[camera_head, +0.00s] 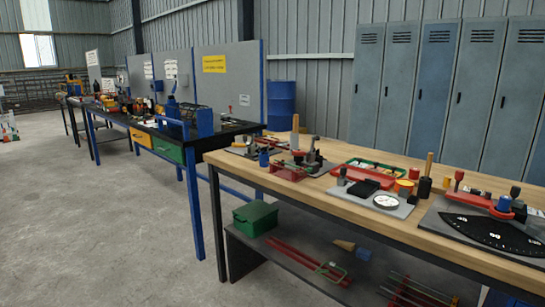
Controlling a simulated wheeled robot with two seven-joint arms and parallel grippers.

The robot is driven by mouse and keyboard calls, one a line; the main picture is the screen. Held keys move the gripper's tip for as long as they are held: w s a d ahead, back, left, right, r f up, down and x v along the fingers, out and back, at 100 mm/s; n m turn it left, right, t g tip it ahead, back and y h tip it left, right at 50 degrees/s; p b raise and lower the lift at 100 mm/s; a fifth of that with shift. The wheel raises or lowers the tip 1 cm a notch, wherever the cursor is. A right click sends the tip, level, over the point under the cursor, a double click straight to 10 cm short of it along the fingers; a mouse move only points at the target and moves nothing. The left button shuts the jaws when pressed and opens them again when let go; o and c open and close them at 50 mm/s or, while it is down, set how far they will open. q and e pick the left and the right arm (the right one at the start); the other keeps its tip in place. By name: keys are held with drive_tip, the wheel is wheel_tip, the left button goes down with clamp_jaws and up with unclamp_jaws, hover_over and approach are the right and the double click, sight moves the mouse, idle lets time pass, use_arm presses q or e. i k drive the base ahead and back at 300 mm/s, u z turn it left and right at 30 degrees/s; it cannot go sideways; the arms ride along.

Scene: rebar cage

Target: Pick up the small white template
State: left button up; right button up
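I cannot make out a small white template for certain in the head view. A wooden-topped workbench (368,228) stands at the right and carries several tools and fixtures. A round white dial (386,201) lies on a grey plate on it. A black plate with white markings (487,232) sits at its right end. Neither of my grippers is in view.
A red tray (352,180) and a red fixture (287,171) stand on the bench. The shelf below holds a green box (255,217) and red rods (300,256). A blue-legged black bench (228,131) stands behind. Grey lockers (404,90) line the wall. The left floor is open.

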sight(359, 164)
drive_tip(key=u, duration=0.7)
drive_tip(key=i, duration=1.95)
drive_tip(key=z, duration=0.85)
